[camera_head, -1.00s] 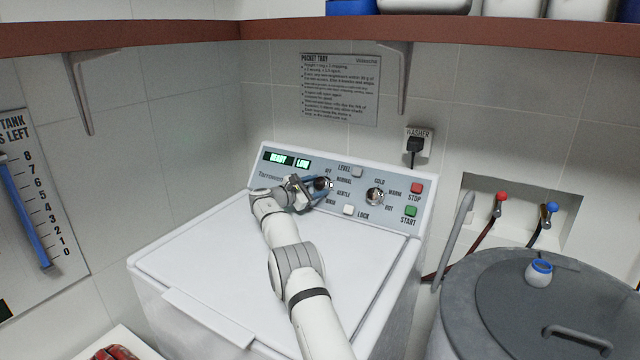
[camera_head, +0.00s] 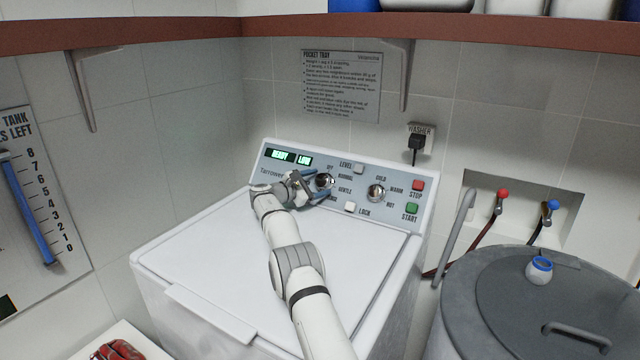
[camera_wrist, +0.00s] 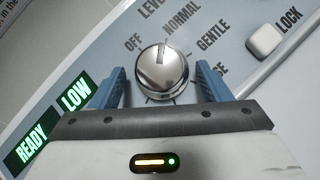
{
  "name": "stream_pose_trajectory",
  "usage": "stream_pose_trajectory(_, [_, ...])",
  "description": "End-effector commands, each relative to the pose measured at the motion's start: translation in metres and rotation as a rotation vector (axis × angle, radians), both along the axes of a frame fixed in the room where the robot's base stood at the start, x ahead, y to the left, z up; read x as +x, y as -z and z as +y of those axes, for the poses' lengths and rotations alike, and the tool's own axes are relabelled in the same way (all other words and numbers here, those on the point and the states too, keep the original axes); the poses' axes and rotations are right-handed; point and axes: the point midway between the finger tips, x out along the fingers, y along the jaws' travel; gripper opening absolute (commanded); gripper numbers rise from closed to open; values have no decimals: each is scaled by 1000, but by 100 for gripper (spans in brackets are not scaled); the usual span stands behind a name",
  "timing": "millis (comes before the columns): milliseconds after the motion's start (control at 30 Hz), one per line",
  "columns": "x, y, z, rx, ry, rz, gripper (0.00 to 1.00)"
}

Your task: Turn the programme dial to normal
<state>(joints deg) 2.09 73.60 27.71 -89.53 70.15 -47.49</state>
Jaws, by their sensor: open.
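The programme dial (camera_head: 325,181) is a round silver knob on the washer's sloped panel. In the wrist view the dial (camera_wrist: 166,75) shows fully, with a dark pointer line running straight up, between OFF and the start of the NORMAL label (camera_wrist: 182,22). GENTLE lies further right, and another label is partly hidden by a finger. My gripper (camera_head: 314,190) is open at the dial. In the wrist view its blue fingers (camera_wrist: 160,82) stand left and right of the knob with gaps, apart from it.
Green displays (camera_wrist: 50,120) read READY and LOW. A white LOCK button (camera_head: 350,207), a LEVEL button (camera_head: 358,169), a temperature dial (camera_head: 376,193) and red STOP (camera_head: 418,186) and green START (camera_head: 411,208) buttons share the panel. The washer lid (camera_head: 220,255) is clear beside my arm.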

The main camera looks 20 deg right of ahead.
Motion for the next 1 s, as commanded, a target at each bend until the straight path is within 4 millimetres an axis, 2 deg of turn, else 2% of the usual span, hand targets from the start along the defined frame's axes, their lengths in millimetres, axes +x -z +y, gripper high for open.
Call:
stream_pose_trajectory(267, [-1, -1, 6, -1, 1, -1, 71])
stream_pose_trajectory(700, [-19, -5, 67, -1, -2, 1, 71])
stream_pose_trajectory(1000, [-22, -6, 75, -1, 1, 0, 71])
